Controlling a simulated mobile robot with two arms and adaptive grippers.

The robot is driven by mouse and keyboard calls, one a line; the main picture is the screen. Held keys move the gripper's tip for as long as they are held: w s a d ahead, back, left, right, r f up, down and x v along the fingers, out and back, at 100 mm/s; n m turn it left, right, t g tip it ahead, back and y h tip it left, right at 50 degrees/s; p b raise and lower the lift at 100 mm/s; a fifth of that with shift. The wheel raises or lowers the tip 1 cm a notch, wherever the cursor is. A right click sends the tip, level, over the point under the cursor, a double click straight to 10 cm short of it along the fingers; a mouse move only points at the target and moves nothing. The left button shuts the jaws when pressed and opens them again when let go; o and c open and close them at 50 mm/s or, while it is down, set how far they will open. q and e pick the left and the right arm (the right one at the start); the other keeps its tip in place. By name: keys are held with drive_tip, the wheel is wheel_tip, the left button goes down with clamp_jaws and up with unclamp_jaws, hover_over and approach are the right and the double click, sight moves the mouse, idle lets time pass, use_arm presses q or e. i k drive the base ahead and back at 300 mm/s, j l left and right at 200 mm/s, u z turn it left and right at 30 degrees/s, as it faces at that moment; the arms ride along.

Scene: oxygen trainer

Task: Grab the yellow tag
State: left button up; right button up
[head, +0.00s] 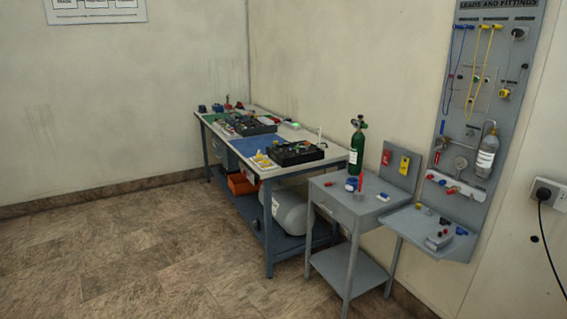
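A yellow tag (405,165) hangs on the small grey upright panel (396,179) at the back of the grey side table. A red tag (386,157) hangs to its left on the same panel. The yellow tag is small in the view and nothing covers it. Neither of my grippers is in view.
The grey side table (335,205) holds a green cylinder (357,150) and small red and blue parts. A long workbench (268,175) stands to its left. A tall grey board (500,60) with a shelf (410,222) is at right. The floor (120,250) in front is clear.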

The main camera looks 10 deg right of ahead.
sight(403, 168)
drive_tip(key=i+z, duration=0.45)
drive_tip(key=i+j+z, duration=0.2)
drive_tip(key=i+z, duration=0.15)
drive_tip(key=z, duration=0.15)
drive_tip(key=i+j+z, duration=0.3)
drive_tip(key=z, duration=0.15)
